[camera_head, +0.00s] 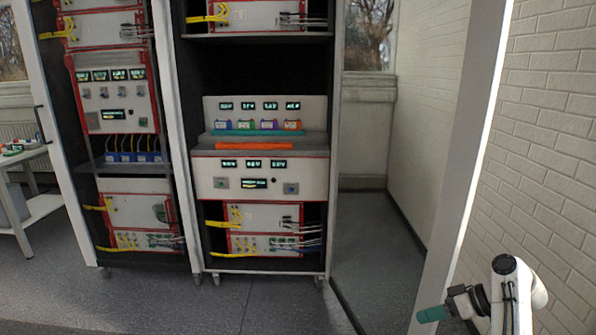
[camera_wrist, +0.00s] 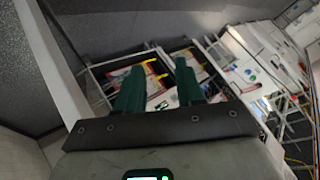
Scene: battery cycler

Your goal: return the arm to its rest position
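My gripper (camera_head: 433,314) shows at the lower right of the head view, on the folded end of my white arm, with its teal fingers pointing left. In the wrist view my gripper (camera_wrist: 158,85) has two dark green fingers standing well apart with nothing between them. It is open and empty. It is in free air, away from the cycler racks, and touches nothing that I can see.
The middle cycler rack (camera_head: 259,263) holds several battery cells and an orange bar (camera_head: 254,146). A second rack (camera_head: 145,185) stands left of it. A white post (camera_head: 466,150) and brick wall (camera_head: 555,120) are near my arm. The floor (camera_head: 250,305) ahead is clear.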

